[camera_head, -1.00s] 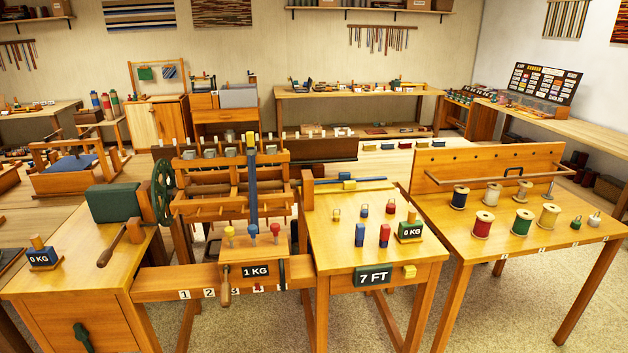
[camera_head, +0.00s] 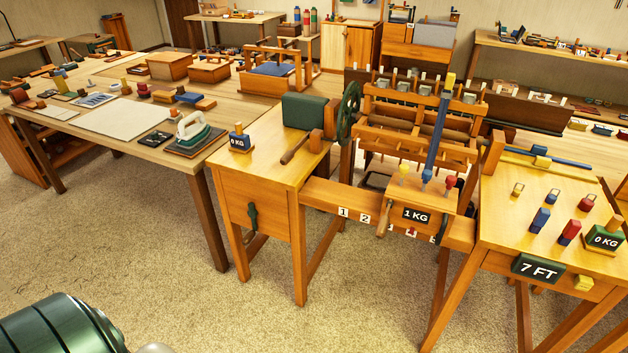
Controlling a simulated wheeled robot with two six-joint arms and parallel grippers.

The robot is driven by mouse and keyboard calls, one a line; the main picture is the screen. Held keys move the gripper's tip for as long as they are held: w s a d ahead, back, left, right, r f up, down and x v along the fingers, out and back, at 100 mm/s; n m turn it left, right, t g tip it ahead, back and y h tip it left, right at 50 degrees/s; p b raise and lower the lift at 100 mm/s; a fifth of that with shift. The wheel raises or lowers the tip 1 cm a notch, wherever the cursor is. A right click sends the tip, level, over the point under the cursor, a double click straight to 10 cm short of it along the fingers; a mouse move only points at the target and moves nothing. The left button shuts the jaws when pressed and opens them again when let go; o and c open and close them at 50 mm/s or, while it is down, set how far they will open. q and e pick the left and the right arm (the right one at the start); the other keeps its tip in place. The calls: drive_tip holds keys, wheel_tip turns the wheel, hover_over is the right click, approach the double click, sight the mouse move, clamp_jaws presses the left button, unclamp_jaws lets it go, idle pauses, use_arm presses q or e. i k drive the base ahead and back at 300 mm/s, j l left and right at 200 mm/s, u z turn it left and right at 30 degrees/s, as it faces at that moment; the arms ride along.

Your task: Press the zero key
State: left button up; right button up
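No key with a readable zero on it shows. A small yellow block key (camera_head: 583,283) sits on the front of the right-hand loom table, beside a dark sign reading 7 FT (camera_head: 538,268). A sign reading 1 KG (camera_head: 416,215) is on the loom's front, below yellow, blue and red knobs (camera_head: 427,177). Neither of my grippers is in view.
The loom's wooden frame (camera_head: 412,120) stands between the left cabinet (camera_head: 255,205) and the right-hand table (camera_head: 495,225). A long table (camera_head: 105,135) with an iron (camera_head: 193,130) stands at the left.

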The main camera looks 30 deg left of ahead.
sight(582, 283)
drive_tip(key=u, duration=0.65)
drive_tip(key=z, duration=1.4)
drive_tip(key=i+l, duration=0.15)
drive_tip(key=l, duration=0.15)
